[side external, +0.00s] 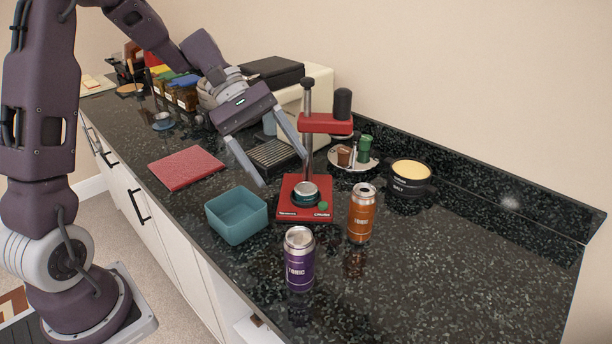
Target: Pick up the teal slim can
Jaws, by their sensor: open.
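My gripper (283,170) is open, its two fingers spread and pointing down to the right, with nothing seen held between them. It is above the counter, in front of the cream machine and left of the red press. I cannot make out a whole teal slim can. A small blue-grey piece (269,124) shows behind my gripper, mostly hidden, and I cannot tell what it is. The slim cans in plain view are a purple can (299,262) and an orange can (361,214), both upright near the front right.
A teal square bowl (236,215), red mat (186,168), round tray (352,165) and black pot (408,178) stand nearby. The counter's right end is clear.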

